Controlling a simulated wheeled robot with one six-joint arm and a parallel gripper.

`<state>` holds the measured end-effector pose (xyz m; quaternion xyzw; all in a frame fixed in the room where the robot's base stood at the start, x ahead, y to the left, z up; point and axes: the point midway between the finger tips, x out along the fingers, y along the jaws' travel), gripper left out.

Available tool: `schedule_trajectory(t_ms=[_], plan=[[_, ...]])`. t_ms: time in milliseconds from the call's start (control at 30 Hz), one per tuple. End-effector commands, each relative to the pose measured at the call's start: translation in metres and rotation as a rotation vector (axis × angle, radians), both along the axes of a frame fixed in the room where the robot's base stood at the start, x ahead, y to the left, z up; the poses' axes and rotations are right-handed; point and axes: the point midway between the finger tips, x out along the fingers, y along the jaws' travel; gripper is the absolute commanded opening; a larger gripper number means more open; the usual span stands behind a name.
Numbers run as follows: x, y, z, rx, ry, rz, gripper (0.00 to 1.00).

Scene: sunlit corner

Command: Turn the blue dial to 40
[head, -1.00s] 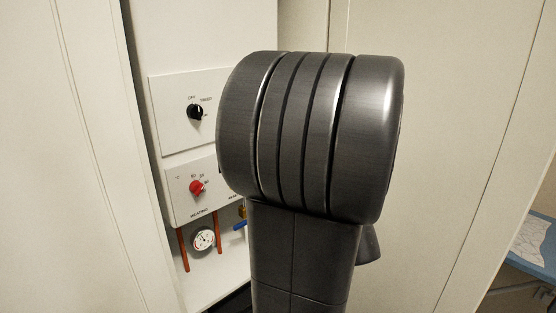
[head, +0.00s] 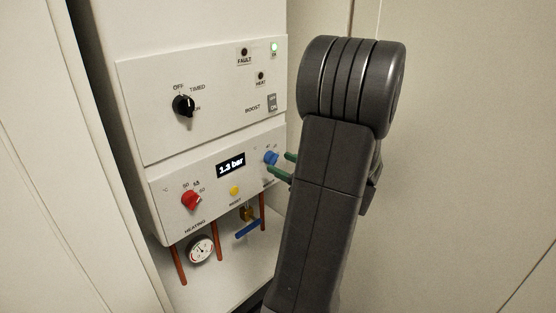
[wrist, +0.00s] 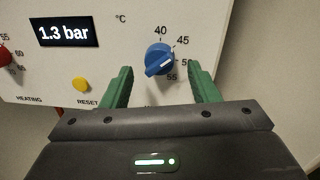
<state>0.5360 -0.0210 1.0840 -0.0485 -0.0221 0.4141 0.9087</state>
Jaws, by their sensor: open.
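The blue dial (wrist: 157,59) is on the white panel, with marks 40, 45, 50 and 55 running from its top round its right side. Its white line lies on the right of the knob and appears to point near 50. My gripper (wrist: 160,72) is open, its green fingers at the lower left and lower right of the dial. No contact with the dial shows. In the head view, the blue dial (head: 270,158) is at the panel's right end, with my gripper (head: 285,165) just right of it.
A red dial (head: 190,200), a yellow reset button (head: 234,190) and a display (head: 231,164) reading 1.3 bar share the panel. A black knob (head: 184,105) sits above. Pipes, a gauge (head: 201,249) and a blue-handled valve (head: 247,229) are below. A wall stands close on the right.

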Motion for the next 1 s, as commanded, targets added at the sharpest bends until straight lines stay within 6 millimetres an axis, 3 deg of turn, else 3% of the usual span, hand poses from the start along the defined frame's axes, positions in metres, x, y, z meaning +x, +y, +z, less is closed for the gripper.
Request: schedule_trajectory(t_ms=[200,500,733,1000], plan=[[0.013,0.016,0.000,-0.001,-0.001,0.002,0.55],[0.015,0.017,0.000,-0.001,-0.002,0.000,0.55],[0.015,0.017,0.000,-0.001,-0.002,0.000,0.11],[0.015,0.017,-0.001,-0.015,-0.016,0.001,0.11]])
